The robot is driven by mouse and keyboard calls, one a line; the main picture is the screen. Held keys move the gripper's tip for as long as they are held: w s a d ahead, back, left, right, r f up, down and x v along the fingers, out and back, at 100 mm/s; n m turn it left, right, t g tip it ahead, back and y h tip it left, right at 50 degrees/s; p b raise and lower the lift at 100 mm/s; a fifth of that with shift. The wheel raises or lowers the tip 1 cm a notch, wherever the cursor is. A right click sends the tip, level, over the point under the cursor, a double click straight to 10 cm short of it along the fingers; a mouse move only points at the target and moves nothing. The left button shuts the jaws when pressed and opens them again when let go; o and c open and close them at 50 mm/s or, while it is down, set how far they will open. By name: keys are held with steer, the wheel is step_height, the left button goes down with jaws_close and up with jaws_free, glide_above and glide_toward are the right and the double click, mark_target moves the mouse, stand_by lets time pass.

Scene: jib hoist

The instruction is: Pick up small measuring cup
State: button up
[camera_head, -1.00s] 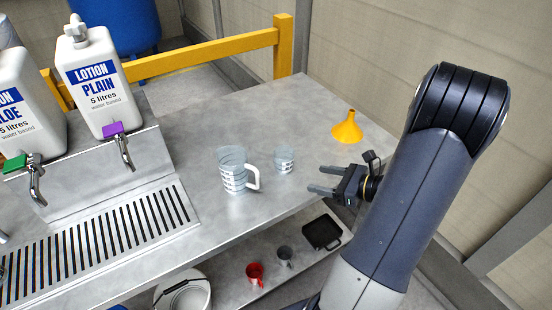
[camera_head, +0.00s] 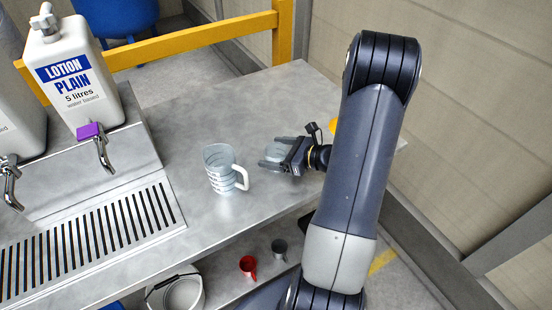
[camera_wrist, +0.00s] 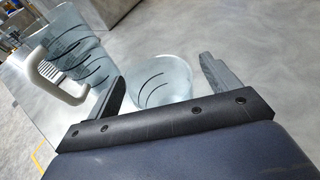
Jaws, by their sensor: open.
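The small measuring cup (camera_head: 279,146) is clear with dark markings and stands on the steel bench, partly hidden behind my gripper (camera_head: 272,156) in the head view. In the wrist view the small cup (camera_wrist: 160,78) lies between the two fingers of my gripper (camera_wrist: 160,85), which are open on either side of it. I cannot tell whether either finger touches it. A larger clear measuring jug (camera_head: 219,170) with a white handle stands to the left of it; the jug also shows at the upper left of the wrist view (camera_wrist: 65,35).
A lotion bottle (camera_head: 75,75) stands behind a drip grille (camera_head: 90,235) at left. The yellow funnel (camera_head: 333,125) is mostly hidden behind my arm. Bench behind the jug is clear.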

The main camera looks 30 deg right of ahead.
steer(key=shift+c, duration=0.4)
steer(key=c, duration=1)
